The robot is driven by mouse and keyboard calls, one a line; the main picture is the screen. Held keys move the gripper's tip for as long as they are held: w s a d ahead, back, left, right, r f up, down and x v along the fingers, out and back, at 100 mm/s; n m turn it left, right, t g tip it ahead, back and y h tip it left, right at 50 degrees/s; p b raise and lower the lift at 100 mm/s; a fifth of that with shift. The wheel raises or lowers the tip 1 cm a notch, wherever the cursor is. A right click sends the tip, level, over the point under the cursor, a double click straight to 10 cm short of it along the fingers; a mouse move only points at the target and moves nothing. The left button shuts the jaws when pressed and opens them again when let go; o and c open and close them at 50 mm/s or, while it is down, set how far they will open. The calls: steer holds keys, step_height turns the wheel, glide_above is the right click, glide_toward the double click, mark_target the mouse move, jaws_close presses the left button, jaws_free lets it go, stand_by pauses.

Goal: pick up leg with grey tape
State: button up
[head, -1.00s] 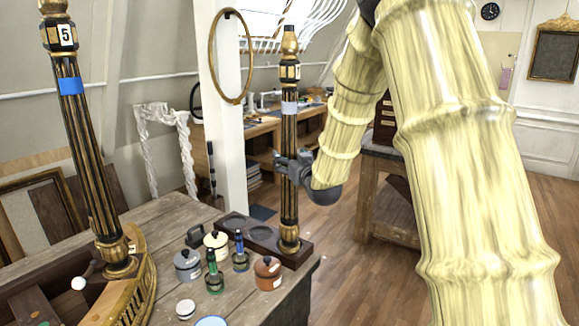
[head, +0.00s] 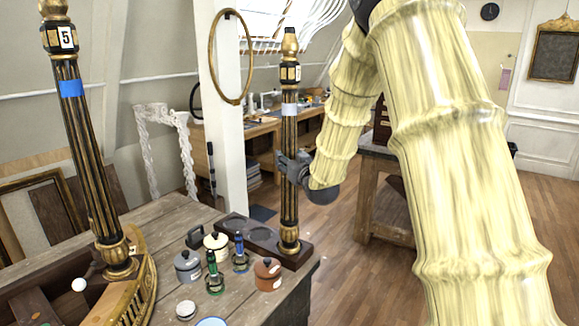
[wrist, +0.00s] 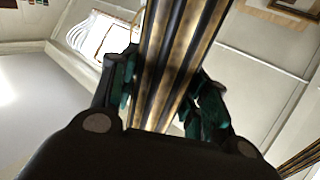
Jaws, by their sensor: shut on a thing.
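The leg with grey tape (head: 289,135) is a dark fluted post with gold trim and a pale grey tape band (head: 289,110) near its top. It stands upright in a dark wooden base (head: 285,258) at the right end of the workbench. My gripper (head: 289,168) is shut around its shaft, below the tape, from the right. In the wrist view the fluted shaft (wrist: 175,60) runs between the two fingers. In the head view the foot appears to be in or on the base; I cannot tell if it has lifted.
Another leg with blue tape (head: 75,120), marked 5, stands at the left on a curved gilt piece (head: 140,285). Small pots and bottles, including an orange pot (head: 268,274), sit just in front of the base. A white post with a gold ring (head: 231,58) stands behind.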

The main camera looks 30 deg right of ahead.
mark_target(293, 150)
steer(key=shift+r, duration=0.1)
steer(key=shift+r+b, duration=0.55)
steer(key=shift+r, duration=0.2)
steer(key=shift+r+b, duration=0.45)
steer(key=shift+r, duration=0.5)
steer(key=s+a+b, duration=0.1)
steer(key=s+b, duration=0.1)
steer(key=s, duration=0.7)
steer(key=s+a+b, duration=0.2)
steer(key=s, duration=0.6)
steer(key=shift+s+a, duration=0.3)
steer(key=shift+s, duration=0.1)
steer(key=shift+r, duration=0.15)
steer(key=shift+r+p, duration=2.3)
steer(key=shift+r, duration=0.05)
